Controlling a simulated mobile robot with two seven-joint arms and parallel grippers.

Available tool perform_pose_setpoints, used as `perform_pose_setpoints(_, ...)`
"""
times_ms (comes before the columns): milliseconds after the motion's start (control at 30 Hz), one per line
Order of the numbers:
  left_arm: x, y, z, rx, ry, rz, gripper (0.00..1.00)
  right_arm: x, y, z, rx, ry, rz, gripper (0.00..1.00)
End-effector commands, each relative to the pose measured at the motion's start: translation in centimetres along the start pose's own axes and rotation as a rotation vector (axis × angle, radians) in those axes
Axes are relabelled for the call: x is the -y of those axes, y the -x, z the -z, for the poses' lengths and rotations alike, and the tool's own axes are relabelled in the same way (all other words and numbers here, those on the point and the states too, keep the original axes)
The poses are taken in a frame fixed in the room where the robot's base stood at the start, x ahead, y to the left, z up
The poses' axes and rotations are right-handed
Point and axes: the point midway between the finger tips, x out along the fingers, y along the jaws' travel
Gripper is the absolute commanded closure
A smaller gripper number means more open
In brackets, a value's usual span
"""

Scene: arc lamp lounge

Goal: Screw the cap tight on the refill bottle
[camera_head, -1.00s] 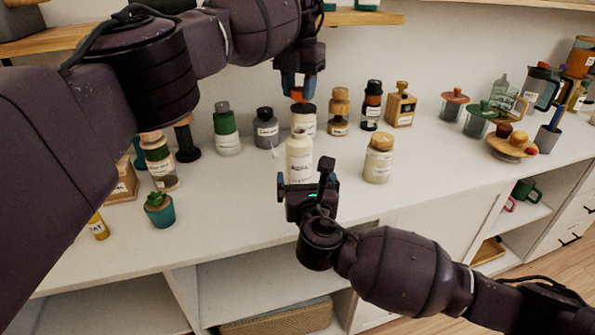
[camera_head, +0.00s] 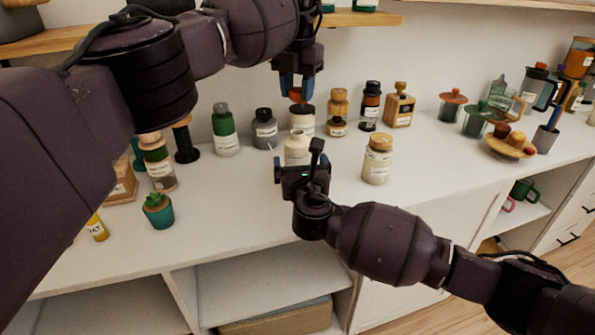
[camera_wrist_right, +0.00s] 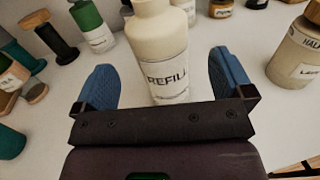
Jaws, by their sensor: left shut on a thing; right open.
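The refill bottle (camera_head: 297,147) is cream, upright on the white counter, its open-looking narrow neck bare. In the right wrist view the bottle (camera_wrist_right: 160,50) bears a label reading REFILL. My right gripper (camera_head: 303,168) is open at the bottle's near side. In the wrist view its blue fingers (camera_wrist_right: 163,80) stand on either side of the bottle, with a gap on each side. My left gripper (camera_head: 297,88) is shut on an orange cap (camera_head: 296,96) above and slightly behind the bottle. The gripper hides part of the cap.
A cream jar (camera_head: 303,119) stands close behind the bottle. A grey bottle (camera_head: 264,130) and green bottle (camera_head: 225,131) are to the left. A wooden-lidded jar (camera_head: 377,160) is to the right.

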Motion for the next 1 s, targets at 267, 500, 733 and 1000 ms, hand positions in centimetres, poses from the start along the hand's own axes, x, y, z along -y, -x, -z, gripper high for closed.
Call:
perform_pose_setpoints(267, 0.0, 0.0, 0.0, 0.000, 0.000, 0.000, 0.83, -0.1, -3.7, 0.0, 0.000, 0.000, 0.000, 0.01)
perform_pose_setpoints(500, 0.0, 0.0, 0.0, 0.000, 0.000, 0.000, 0.83, -0.1, -5.4, 0.0, -0.001, -0.001, -0.001, 0.01)
perform_pose_setpoints(733, 0.0, 0.0, 0.0, 0.000, 0.000, 0.000, 0.83, 0.0, -5.7, 0.1, -0.001, 0.000, -0.001, 0.01)
perform_pose_setpoints(1000, 0.0, 0.0, 0.0, 0.000, 0.000, 0.000, 0.83, 0.0, -5.7, 0.0, -0.001, -0.001, -0.001, 0.18)
